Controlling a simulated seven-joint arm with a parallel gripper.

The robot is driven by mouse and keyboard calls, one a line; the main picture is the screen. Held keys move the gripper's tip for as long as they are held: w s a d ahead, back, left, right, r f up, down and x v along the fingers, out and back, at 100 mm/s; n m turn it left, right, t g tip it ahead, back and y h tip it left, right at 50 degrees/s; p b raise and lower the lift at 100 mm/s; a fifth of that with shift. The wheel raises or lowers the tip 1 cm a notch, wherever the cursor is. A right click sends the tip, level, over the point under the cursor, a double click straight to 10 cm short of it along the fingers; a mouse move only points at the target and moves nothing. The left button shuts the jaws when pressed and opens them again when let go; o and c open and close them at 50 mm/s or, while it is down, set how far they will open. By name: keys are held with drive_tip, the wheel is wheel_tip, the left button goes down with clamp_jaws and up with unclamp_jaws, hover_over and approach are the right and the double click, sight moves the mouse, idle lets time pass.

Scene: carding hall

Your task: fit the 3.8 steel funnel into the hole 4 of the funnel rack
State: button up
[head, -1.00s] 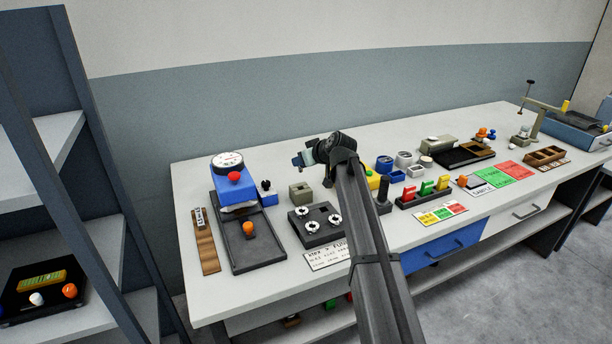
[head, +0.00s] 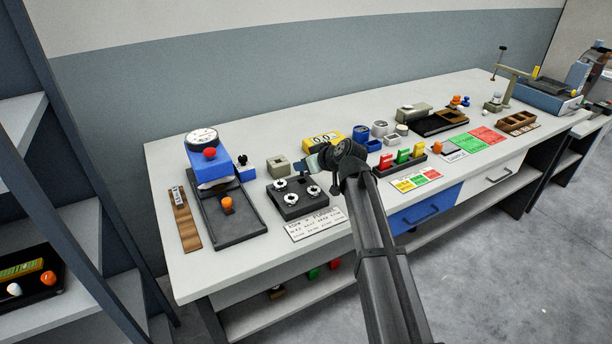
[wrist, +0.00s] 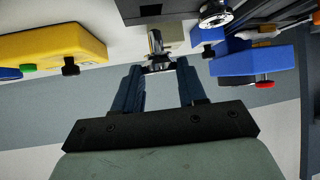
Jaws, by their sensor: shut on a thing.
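The funnel rack (head: 292,212) is a dark block on the bench. Three pale, round funnels sit in it, at the back left, front and right. Its back-right spot is partly behind my gripper. My gripper (head: 308,166) is just above and behind that back-right part. In the wrist view my gripper (wrist: 160,67) is shut on a shiny steel funnel (wrist: 156,43), which sticks out past the fingertips. A seated funnel (wrist: 214,14) and the rack's dark edge (wrist: 150,14) show at the top of the wrist view. I cannot read hole numbers, nor tell whether the held funnel touches the rack.
A beige block (head: 278,166) stands behind the rack. A blue gauge stand (head: 207,170) is to the left and a yellow display (head: 322,141) behind my gripper. A printed card (head: 315,225) lies in front. Colored tags (head: 403,157) stand to the right.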

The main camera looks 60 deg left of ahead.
sight(306, 184)
drive_tip(key=shift+f, duration=2.1)
drive_tip(key=shift+f, duration=0.4)
drive_tip(key=o, duration=1.1)
drive_tip(key=shift+r, duration=0.1)
drive_tip(key=shift+r, duration=0.2)
drive_tip(key=v, duration=1.2)
drive_tip(key=shift+r, duration=0.15)
